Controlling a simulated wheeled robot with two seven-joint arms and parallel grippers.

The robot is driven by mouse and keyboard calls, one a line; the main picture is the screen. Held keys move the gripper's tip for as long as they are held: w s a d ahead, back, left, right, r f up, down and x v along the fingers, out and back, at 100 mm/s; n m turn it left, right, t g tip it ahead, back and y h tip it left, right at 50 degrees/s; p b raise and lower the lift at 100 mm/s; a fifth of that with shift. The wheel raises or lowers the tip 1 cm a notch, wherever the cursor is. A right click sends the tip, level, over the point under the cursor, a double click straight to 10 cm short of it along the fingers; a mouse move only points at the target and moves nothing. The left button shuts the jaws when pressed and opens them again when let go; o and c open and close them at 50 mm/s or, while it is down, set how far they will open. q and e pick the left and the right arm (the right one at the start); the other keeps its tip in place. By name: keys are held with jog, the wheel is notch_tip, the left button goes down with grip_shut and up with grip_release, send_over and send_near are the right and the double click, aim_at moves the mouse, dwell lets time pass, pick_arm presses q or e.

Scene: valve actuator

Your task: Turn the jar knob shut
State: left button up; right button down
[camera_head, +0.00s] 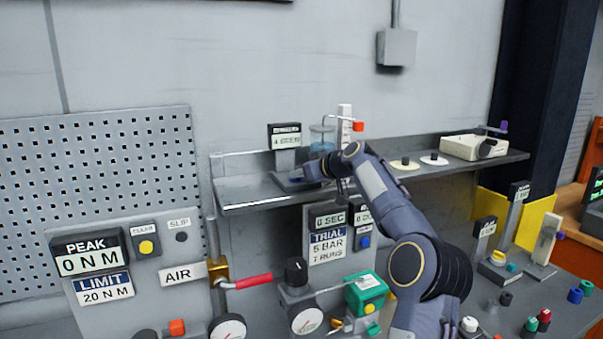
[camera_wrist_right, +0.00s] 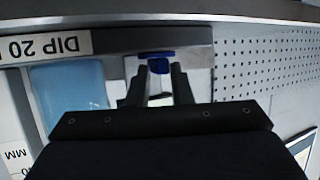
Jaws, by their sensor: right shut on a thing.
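A clear jar with pale blue liquid (camera_head: 322,138) stands on the grey wall shelf, behind my right gripper. A red-orange knob (camera_head: 358,126) shows at its upper right, beside a white scale post (camera_head: 345,118). The pale blue jar also shows at the left of the right wrist view (camera_wrist_right: 68,88). My right gripper (camera_head: 304,174) reaches low over the shelf, left of the jar. In the right wrist view its fingers (camera_wrist_right: 158,82) are closed around a small blue piece (camera_wrist_right: 157,66). I cannot tell whether this belongs to the jar. My left gripper is out of view.
A display post (camera_head: 285,136) stands on the shelf just behind the gripper. Pale discs (camera_head: 404,164) and a cream box (camera_head: 474,147) lie farther right on the shelf. Below are a red-handled valve (camera_head: 252,281), a green box (camera_head: 366,294) and gauges.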

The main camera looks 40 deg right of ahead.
jog(key=shift+f, duration=0.1)
jog(key=c, duration=1.3)
grip_release()
jog(key=shift+w, duration=0.2)
jog(key=shift+s, duration=0.15)
jog(key=shift+b+v, duration=1.7)
jog(key=shift+v, duration=2.15)
